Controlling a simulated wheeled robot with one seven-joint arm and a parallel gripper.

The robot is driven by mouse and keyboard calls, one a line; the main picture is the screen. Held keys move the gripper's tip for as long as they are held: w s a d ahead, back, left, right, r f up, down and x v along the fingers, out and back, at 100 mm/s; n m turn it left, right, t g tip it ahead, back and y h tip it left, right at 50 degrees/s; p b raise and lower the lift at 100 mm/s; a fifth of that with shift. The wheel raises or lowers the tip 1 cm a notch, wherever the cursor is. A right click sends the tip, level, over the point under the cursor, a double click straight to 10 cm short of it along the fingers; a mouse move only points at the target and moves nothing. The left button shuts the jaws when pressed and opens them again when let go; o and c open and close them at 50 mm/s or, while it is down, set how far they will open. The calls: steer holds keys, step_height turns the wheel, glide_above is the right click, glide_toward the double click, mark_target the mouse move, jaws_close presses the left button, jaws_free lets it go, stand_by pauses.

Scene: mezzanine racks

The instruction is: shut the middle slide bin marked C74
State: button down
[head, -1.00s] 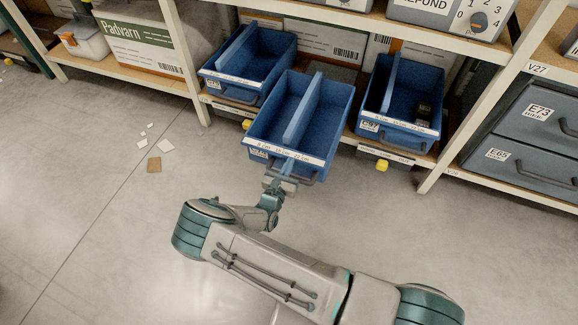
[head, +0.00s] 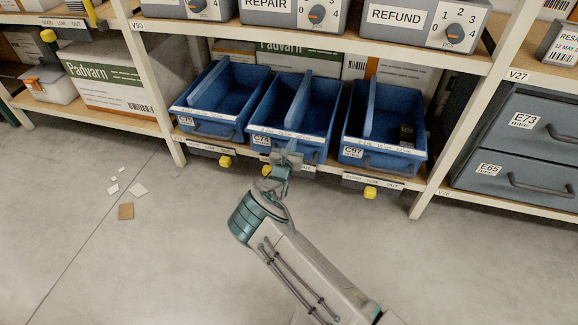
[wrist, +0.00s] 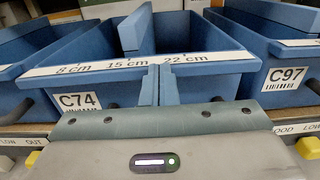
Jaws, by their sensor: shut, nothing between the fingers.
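The middle blue slide bin (head: 318,125), marked C74, sits on the lower shelf between two other blue bins. Its front is about level with theirs, and it has a lengthwise divider. The C74 label and a ruler strip show on this bin (wrist: 205,88) in the wrist view. My gripper (head: 287,155) is shut and empty at the bin's front face, near its middle. It also fills the bottom of the wrist view (wrist: 160,120). Whether it touches the front cannot be told. Part of the bin's front and handle is hidden behind it.
Bin C97 (head: 417,143) stands to the right with a small dark item in it. Another blue bin (head: 237,90) stands to the left. Yellow knobs (head: 370,192) stick out below the shelf edge. A white upright (head: 160,95) is at left. The floor in front has paper scraps.

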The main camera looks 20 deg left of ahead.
steer(key=w+b, duration=0.1)
steer(key=w, duration=0.2)
steer(key=shift+w+f, duration=0.15)
steer(key=shift+w+a+r+b, duration=0.2)
steer(key=shift+r+b, duration=0.1)
steer(key=shift+r, duration=0.35)
steer(key=s+p, duration=0.1)
steer(key=p, duration=0.6)
glide_toward(295, 135)
steer(key=s, duration=0.3)
steer(key=s+d, duration=0.1)
steer(key=s, duration=0.1)
steer(key=shift+s, duration=0.25)
